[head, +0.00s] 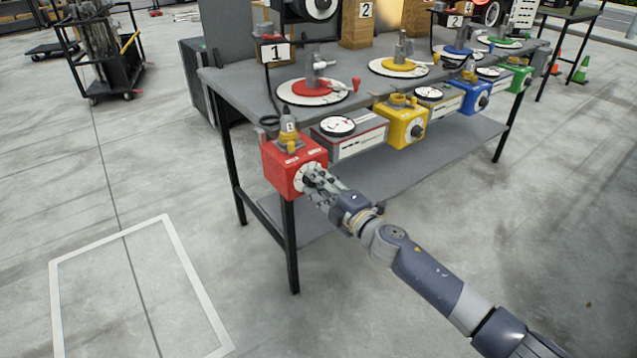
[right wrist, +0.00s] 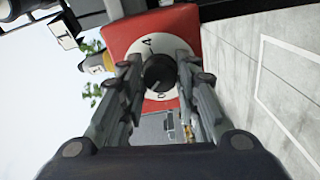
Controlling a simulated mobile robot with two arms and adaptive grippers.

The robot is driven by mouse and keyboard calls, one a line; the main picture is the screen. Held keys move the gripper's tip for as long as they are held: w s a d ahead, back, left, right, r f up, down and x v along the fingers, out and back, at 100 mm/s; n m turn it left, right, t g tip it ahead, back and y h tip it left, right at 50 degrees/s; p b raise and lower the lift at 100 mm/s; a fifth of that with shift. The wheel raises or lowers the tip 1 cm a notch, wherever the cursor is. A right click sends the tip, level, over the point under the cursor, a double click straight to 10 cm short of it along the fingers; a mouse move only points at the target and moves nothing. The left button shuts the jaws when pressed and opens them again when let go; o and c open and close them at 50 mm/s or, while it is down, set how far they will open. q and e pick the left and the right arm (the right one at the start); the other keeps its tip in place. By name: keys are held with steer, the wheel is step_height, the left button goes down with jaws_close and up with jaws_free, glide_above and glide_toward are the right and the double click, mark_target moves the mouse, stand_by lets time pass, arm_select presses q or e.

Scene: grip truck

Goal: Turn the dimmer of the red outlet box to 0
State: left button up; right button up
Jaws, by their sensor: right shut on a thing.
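The red outlet box (head: 283,163) is mounted at the near left corner of the grey workbench (head: 236,86). Its front carries a white dial plate with a black dimmer knob; the plate is partly hidden by my fingers in the head view. In the right wrist view the red box (right wrist: 120,32) fills the upper middle, with the black dimmer knob (right wrist: 159,72) on the white plate. My right gripper (head: 312,183) is at the box's front, its two fingers (right wrist: 160,68) on either side of the knob and closed on it. My left gripper is not in view.
A yellow box (head: 402,124), a blue box (head: 474,97) and a green box (head: 520,79) line the bench's front edge to the right. A gauge (head: 338,126) sits beside the red box. A white floor outline (head: 190,265) lies on open floor at left.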

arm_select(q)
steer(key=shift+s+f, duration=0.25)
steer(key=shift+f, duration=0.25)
arm_select(e)
steer(key=shift+n, duration=3.8)
steer(key=shift+f, duration=0.1)
steer(key=o, duration=1.1)
steer(key=shift+c, duration=0.2)
